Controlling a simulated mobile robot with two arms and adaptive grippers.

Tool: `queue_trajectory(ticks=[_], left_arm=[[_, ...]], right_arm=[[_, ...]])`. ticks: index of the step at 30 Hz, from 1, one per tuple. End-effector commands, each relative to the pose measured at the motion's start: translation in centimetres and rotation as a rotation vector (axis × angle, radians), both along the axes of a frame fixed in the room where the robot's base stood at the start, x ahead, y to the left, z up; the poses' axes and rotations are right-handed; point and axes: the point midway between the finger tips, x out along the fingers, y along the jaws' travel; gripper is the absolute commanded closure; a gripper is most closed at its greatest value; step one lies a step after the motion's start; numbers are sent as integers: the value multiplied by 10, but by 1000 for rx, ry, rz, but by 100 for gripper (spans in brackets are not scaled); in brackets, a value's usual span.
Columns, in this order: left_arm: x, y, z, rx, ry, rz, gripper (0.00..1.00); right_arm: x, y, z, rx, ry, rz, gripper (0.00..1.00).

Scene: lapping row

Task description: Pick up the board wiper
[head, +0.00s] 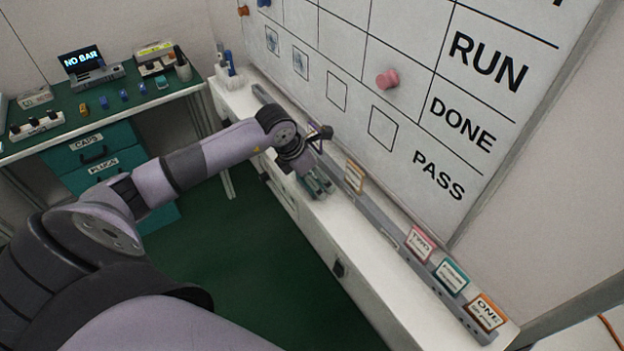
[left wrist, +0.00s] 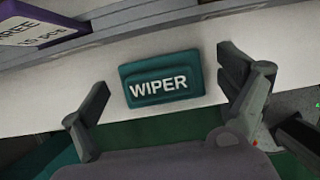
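The board wiper (left wrist: 158,86) is a dark teal block with a white "WIPER" label. It lies on the white ledge (left wrist: 200,50) under the board, near its edge, in the left wrist view. In the head view the wiper (head: 320,184) is small and partly covered by my gripper. My left gripper (head: 314,162) is over the ledge beside the wiper. In the left wrist view its two fingers (left wrist: 168,98) are spread wide, one on each side of the wiper, with visible gaps and nothing between them held. My right gripper is not in view.
A grey rail (head: 390,228) with several label cards runs along the ledge below the whiteboard (head: 350,65). A purple-edged card (left wrist: 40,28) stands near the wiper. A green-topped bench (head: 110,108) with drawers stands at left. The green floor (head: 255,255) is clear.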

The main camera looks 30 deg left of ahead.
Motion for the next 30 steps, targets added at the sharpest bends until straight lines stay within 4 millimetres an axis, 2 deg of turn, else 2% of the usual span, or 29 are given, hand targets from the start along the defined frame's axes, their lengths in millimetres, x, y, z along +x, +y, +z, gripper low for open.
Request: queue_trajectory(ticks=[2, 21, 30], left_arm=[[0, 0, 0, 0, 0, 0, 14], [0, 0, 1, 0, 0, 0, 56], [0, 0, 2, 0, -1, 0, 57]], right_arm=[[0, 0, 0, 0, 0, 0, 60], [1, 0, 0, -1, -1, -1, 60], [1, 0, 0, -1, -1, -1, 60]])
